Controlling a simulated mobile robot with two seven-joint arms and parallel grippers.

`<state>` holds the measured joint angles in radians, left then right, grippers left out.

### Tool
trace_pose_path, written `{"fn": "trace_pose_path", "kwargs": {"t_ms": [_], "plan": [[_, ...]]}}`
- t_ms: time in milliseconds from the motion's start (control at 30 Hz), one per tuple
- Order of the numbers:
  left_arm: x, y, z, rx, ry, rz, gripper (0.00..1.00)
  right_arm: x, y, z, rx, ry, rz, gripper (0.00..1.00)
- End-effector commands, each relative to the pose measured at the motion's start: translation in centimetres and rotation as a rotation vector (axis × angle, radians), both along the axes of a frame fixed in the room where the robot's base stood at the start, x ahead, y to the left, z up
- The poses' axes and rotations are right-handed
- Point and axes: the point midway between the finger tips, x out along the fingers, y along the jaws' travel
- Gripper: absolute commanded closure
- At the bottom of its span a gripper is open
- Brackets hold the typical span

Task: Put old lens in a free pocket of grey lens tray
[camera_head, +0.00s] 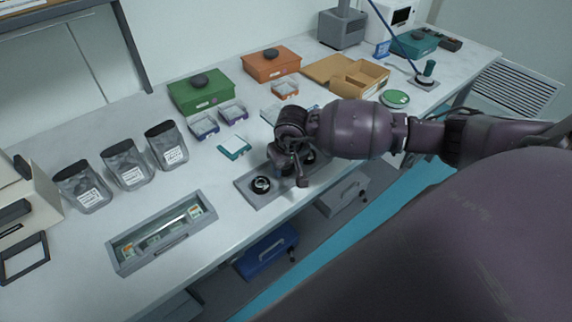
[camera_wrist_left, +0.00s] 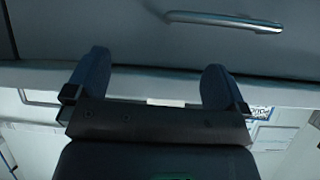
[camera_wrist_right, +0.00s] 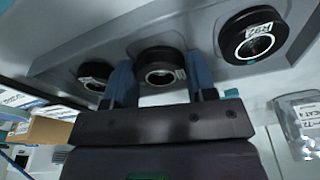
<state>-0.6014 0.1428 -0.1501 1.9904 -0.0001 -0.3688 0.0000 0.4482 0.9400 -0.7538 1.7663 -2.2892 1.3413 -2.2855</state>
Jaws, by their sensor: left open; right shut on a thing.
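The grey lens tray (camera_head: 243,186) lies at the front edge of the bench. It also shows in the right wrist view (camera_wrist_right: 210,68), with three black-ringed round lenses: one at the left (camera_wrist_right: 95,75), one in the middle (camera_wrist_right: 160,54) and a labelled one at the right (camera_wrist_right: 253,36). My right gripper (camera_head: 290,172) is over the tray, its fingers shut on the middle lens. I cannot tell whether that lens is seated in a pocket or just above it. Which lens is the old one is not clear. My left gripper (camera_wrist_left: 147,88) is open and empty.
Several grey pouches (camera_head: 127,165), a green box (camera_head: 199,92) and an orange box (camera_head: 271,65) stand farther back. A drawer handle (camera_wrist_left: 224,21) is before my left gripper.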

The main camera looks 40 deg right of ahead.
Motion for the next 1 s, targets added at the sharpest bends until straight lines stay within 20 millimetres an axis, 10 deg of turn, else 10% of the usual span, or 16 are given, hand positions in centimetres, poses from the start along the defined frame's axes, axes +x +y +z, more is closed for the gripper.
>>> {"fn": "trace_pose_path", "kwargs": {"t_ms": [333, 367, 500, 1000], "plan": [[0.2, 0.0, -0.5, 0.000, -0.001, -0.001, 0.00, 0.0, 0.0, -0.5, 0.000, 0.001, 0.001, 0.76], [0.2, 0.0, -0.5, 0.000, -0.001, -0.001, 0.00, 0.0, 0.0, -0.5, 0.000, 0.001, 0.001, 0.46], [0.2, 0.0, -0.5, 0.000, -0.001, -0.001, 0.00, 0.0, 0.0, -0.5, 0.001, 0.001, 0.000, 0.24], [-0.2, 0.0, 0.9, 0.000, 0.001, 0.001, 0.00, 0.0, 0.1, 0.9, 0.002, 0.000, 0.000, 0.23]]}}
